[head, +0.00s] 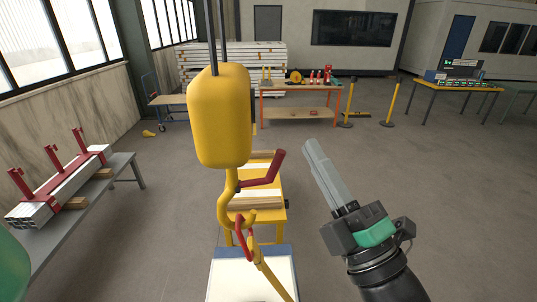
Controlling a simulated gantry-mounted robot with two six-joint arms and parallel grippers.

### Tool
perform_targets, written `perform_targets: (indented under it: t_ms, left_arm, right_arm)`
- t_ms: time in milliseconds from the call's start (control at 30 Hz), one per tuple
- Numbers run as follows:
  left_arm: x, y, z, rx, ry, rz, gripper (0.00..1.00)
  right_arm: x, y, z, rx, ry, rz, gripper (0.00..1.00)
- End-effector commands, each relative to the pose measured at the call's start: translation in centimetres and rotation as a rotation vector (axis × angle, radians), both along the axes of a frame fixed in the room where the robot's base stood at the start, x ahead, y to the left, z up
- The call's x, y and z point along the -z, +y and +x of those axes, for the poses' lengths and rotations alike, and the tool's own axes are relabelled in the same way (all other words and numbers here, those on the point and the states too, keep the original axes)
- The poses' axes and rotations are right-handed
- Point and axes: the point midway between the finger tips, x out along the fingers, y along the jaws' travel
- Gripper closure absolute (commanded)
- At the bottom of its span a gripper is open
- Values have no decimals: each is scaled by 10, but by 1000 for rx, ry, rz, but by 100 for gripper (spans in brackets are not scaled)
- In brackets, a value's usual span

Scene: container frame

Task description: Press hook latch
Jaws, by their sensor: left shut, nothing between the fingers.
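A yellow crane hook block (220,115) hangs from dark cables left of centre in the head view. Its yellow hook (226,212) curves below it. A dark red bent lever (266,172) sticks out to the right from the hook's neck. A red piece (244,238) lies across the hook's mouth; whether it is fully closed I cannot tell. A yellow bar or strap (268,272) runs down from the hook.
A yellow stand with beams (268,216) and a white-topped block (232,280) are below the hook. A grey bench (90,200) with red-clamped profiles is at the left. Tables (300,92) stand at the back. The floor at the right is clear.

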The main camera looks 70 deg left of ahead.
Motion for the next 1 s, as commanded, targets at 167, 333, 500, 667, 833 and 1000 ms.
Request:
perform_targets:
  t_ms: [167,333,500,667,833,1000]
  left_arm:
    - [60,8,4,-107,135,-304,100]
    - [89,7,1,-155,196,-421,100]
    - [92,7,1,-159,199,-430,100]
    - [91,8,0,-159,197,-428,100]
    - [87,23,-3,-163,196,-428,100]
    - [80,53,-10,-164,194,-428,100]
  right_arm:
    - [-18,0,0,0,0,0,45]
    - [-21,0,0,0,0,0,45]
    - [-20,0,0,0,0,0,45]
    - [-20,0,0,0,0,0,45]
    - [-26,0,0,0,0,0,45]
    - [-37,0,0,0,0,0,45]
